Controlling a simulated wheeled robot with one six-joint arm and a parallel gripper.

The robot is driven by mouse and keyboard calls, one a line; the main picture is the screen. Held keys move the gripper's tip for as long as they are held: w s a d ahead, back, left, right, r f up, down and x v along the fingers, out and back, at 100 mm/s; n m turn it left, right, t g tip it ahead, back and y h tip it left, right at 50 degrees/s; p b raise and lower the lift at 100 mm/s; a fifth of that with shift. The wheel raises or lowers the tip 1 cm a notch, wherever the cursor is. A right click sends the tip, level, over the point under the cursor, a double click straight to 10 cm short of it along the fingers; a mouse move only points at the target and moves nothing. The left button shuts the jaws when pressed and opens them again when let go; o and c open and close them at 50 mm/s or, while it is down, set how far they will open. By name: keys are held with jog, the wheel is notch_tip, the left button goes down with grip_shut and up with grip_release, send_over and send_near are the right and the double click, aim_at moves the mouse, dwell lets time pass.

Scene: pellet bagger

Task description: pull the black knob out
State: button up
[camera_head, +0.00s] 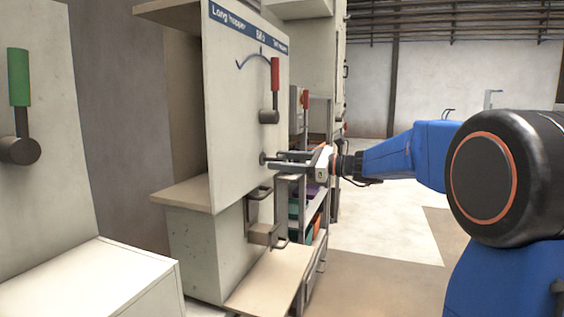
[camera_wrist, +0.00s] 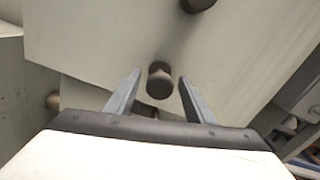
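The black knob (camera_head: 262,158) is a small dark round knob on the lower part of the pale upright panel (camera_head: 232,120). In the wrist view the knob (camera_wrist: 160,84) shows dark brown and round, in the gap between my fingertips. My gripper (camera_head: 270,162) reaches in from the right, its fingers pointing at the panel at the knob's height. In the wrist view my gripper (camera_wrist: 159,77) is open, with a visible gap on each side of the knob. The fingers hide part of the knob in the head view.
A red-handled lever (camera_head: 274,85) sits on the panel above the knob. A green-handled lever (camera_head: 20,90) stands at the far left. Below are a bracket-like handle (camera_head: 263,234) and a beige shelf (camera_head: 265,280). Shelving with coloured bins (camera_head: 312,215) stands behind; open floor lies to the right.

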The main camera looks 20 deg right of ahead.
jog(key=v, duration=1.7)
jog(key=shift+d, duration=0.15)
jog(key=shift+s, duration=0.1)
